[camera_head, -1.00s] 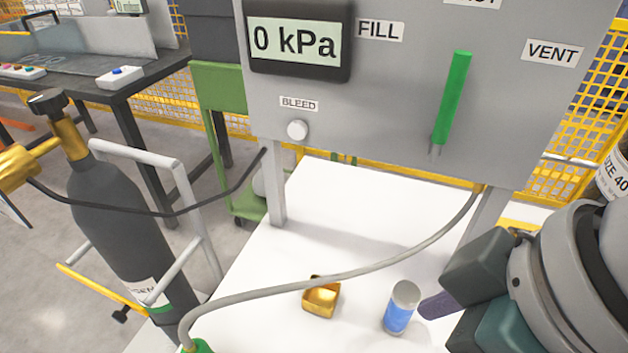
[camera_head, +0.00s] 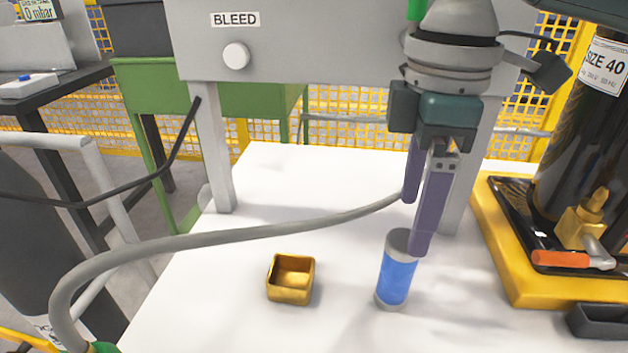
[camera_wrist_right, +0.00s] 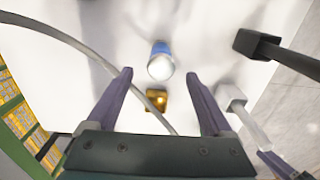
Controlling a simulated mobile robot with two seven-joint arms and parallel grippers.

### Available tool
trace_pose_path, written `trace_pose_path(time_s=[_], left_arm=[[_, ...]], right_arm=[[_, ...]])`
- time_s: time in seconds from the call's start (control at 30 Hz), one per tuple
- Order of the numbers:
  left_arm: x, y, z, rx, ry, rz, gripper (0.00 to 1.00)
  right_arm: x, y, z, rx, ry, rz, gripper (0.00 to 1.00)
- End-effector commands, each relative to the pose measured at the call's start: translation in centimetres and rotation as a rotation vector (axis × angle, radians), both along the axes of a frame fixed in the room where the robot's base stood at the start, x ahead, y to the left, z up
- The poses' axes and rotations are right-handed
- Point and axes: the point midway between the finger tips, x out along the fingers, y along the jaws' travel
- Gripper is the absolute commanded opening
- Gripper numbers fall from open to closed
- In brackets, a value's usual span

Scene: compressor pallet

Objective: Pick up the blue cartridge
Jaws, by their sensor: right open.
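The blue cartridge (camera_head: 397,277), a small can with a blue body and grey ends, stands upright on the white table (camera_head: 345,325). My right gripper (camera_head: 416,225) points down just above it. The gripper is open and empty, and one purple finger overlaps the can's upper right edge in the head view. In the right wrist view the can (camera_wrist_right: 160,62) shows between and slightly beyond the spread fingertips (camera_wrist_right: 160,76). Whether a finger touches it I cannot tell. My left gripper is not in view.
A small open gold box (camera_head: 291,278) sits left of the cartridge. A grey hose (camera_head: 240,233) arches over the table and passes behind my right gripper. A yellow-edged platform (camera_head: 500,262) with a dark cylinder (camera_head: 590,140) stands at the right. The front of the table is clear.

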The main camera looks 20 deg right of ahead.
Motion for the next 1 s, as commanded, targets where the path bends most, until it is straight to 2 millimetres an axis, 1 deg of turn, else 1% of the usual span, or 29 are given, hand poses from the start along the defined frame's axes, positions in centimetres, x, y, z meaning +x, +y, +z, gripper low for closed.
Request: trace_pose_path(time_s=[0.03,0.1,0.27,0.4,0.5,0.6,0.83,1.0], left_arm=[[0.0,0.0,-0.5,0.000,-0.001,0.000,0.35],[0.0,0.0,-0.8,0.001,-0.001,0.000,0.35],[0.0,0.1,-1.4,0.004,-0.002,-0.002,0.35],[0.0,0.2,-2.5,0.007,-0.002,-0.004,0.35],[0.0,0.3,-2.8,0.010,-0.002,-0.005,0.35],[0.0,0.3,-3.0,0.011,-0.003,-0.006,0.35],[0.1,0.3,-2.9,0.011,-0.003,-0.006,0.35],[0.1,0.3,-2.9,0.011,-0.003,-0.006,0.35]], right_arm=[[-0.1,0.0,-1.1,0.000,0.004,0.001,0.85],[-0.1,0.1,-2.2,0.001,0.003,0.000,0.85],[0.0,0.1,-4.1,0.001,0.001,0.002,0.85],[-0.1,0.3,-6.5,0.001,0.002,0.002,0.85],[0.0,0.3,-7.8,0.000,-0.001,0.002,0.85],[0.0,0.3,-8.4,0.000,-0.001,0.002,0.85],[0.0,0.3,-8.3,0.001,-0.003,0.002,0.84],[0.0,0.3,-8.3,0.001,-0.003,0.002,0.65]])
